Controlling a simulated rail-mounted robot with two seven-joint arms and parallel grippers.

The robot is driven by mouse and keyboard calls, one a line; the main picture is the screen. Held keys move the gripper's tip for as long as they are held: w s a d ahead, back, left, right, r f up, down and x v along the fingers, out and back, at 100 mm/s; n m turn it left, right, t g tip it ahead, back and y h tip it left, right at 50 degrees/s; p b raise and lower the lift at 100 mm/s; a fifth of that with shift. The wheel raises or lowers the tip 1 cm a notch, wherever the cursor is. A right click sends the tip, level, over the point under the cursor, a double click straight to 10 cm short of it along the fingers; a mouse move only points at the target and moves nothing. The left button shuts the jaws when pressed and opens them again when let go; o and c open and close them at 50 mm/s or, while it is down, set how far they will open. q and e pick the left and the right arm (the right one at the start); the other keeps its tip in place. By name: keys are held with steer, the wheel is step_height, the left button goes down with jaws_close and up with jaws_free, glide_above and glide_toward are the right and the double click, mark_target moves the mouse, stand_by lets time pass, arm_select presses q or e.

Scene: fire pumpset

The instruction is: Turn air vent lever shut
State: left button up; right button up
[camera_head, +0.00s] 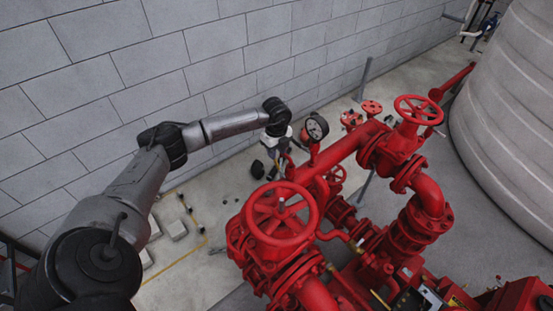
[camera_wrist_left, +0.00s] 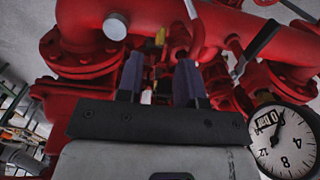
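My left gripper (camera_head: 279,168) reaches in beside the far left side of the red pump piping (camera_head: 330,158), close to the pressure gauge (camera_head: 316,128). In the left wrist view its two dark fingers (camera_wrist_left: 158,75) are apart and point at the red pipework. Small yellow and pale parts (camera_wrist_left: 147,96) show in the gap between them; I cannot tell whether the fingers touch these. A dark grey lever-like bar (camera_wrist_left: 260,42) slants right of the fingers. I cannot tell for certain which part is the air vent lever. My right gripper is in neither view.
The gauge also shows at lower right in the wrist view (camera_wrist_left: 282,140), close to the gripper body. A large red handwheel (camera_head: 281,213) stands in front, another (camera_head: 418,109) farther right. A block wall (camera_head: 190,75) lies behind my arm. A big grey tank (camera_head: 510,115) fills the right.

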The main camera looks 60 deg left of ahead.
mark_target(279, 168)
arm_select(q)
steer(key=shift+f+p, duration=0.55)
steer(key=shift+f, duration=2.35)
steer(key=shift+c, duration=0.5)
jaws_close()
